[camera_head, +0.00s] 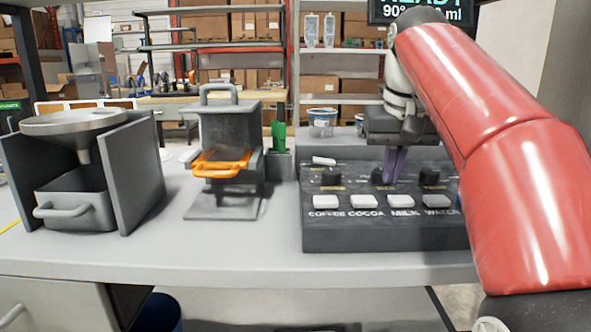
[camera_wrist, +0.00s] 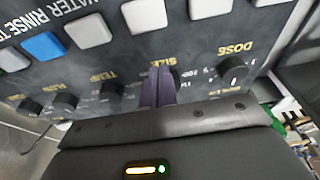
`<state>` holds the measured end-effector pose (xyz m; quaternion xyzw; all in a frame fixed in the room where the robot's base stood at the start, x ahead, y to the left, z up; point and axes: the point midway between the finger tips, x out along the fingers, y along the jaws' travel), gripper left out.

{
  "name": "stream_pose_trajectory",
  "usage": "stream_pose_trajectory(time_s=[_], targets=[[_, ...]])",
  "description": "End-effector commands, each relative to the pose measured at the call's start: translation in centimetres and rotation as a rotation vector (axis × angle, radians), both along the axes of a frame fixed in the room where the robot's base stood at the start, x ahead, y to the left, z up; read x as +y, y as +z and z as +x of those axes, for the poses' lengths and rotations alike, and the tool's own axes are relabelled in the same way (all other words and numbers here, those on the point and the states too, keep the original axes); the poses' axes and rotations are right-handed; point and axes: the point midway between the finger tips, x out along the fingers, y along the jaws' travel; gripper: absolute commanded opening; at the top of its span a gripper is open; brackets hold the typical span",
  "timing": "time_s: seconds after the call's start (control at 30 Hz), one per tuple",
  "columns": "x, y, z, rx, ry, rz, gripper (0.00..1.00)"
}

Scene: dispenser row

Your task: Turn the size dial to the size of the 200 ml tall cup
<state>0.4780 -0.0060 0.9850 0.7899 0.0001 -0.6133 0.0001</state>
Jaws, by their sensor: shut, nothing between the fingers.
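The black dispenser panel (camera_head: 385,236) stands at the right of the counter. Its size dial (camera_head: 378,174) is the middle one of three dark knobs there, partly hidden by my fingers. My gripper (camera_head: 395,165) points down at this dial with its purple fingers shut and empty. In the wrist view the fingers (camera_wrist: 158,88) cover most of the size dial, below the SIZE label (camera_wrist: 163,61); I cannot tell whether they touch it or where it points. The display (camera_head: 420,12) reads READY and 90°, with its ml figure partly hidden by my arm. I cannot identify the 200 ml tall cup.
The dose knob (camera_wrist: 233,68) and temp knob (camera_wrist: 112,89) flank the size dial closely. A blue-rimmed clear container (camera_head: 321,122) stands behind. A grey press with an orange handle (camera_head: 222,163) and a funnel stand (camera_head: 75,122) are left.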

Motion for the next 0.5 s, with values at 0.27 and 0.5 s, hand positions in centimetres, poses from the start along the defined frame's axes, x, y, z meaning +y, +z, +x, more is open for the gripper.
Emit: stream_pose_trajectory(time_s=[0.27, 0.5], targets=[[-0.14, 0.03, -0.47, -0.001, -0.001, 0.000, 0.00], [-0.21, 0.83, -0.70, -0.001, -0.001, 0.000, 0.00]])
